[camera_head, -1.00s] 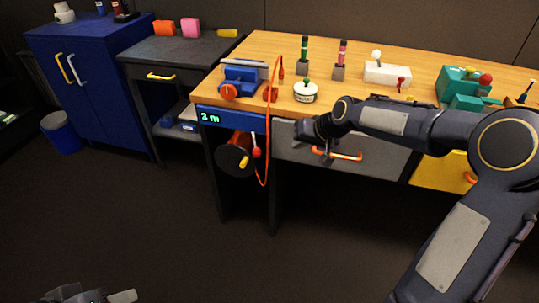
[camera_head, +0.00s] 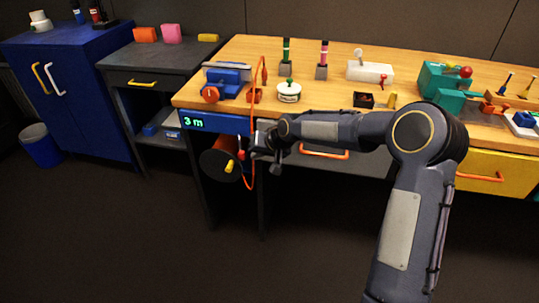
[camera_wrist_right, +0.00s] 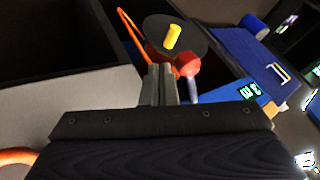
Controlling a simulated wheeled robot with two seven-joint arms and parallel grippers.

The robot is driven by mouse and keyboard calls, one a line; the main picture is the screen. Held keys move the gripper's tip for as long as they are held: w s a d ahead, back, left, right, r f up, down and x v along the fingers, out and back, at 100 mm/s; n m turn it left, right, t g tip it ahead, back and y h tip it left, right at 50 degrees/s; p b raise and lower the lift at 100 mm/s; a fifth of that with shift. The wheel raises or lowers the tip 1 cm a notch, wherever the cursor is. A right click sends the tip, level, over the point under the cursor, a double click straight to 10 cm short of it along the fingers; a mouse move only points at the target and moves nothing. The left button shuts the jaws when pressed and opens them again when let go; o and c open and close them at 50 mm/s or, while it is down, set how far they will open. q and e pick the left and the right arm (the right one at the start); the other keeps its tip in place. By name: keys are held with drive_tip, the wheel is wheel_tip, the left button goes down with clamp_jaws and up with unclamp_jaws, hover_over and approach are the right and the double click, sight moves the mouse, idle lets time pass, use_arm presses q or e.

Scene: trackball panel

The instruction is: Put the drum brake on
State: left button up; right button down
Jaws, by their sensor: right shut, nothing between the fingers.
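A dark cable drum (camera_head: 217,163) hangs under the left end of the bench, with a yellow crank handle (camera_head: 231,167) on its face. The brake lever's red knob (camera_head: 241,154) shows beside the drum. In the right wrist view the drum's dark disc (camera_wrist_right: 192,42) and yellow handle (camera_wrist_right: 172,37) are ahead, and the red knob (camera_wrist_right: 187,65) on its pale stem is just right of the fingertips. My right gripper (camera_head: 273,168) is shut and empty, close to the lever; whether it touches the knob I cannot tell. It also shows in the wrist view (camera_wrist_right: 160,82). My left gripper is out of view.
An orange cable (camera_head: 252,170) loops down from the bench top beside the drum. A blue panel with a lit display reading "3 m" (camera_head: 193,122) is above it. An orange drawer handle (camera_head: 324,153) is to the right. The floor in front is clear.

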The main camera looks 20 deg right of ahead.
drive_tip(key=shift+w+a, duration=0.15)
drive_tip(key=shift+a, duration=0.25)
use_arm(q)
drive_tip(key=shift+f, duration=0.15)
use_arm(e)
drive_tip(key=shift+a, duration=0.15)
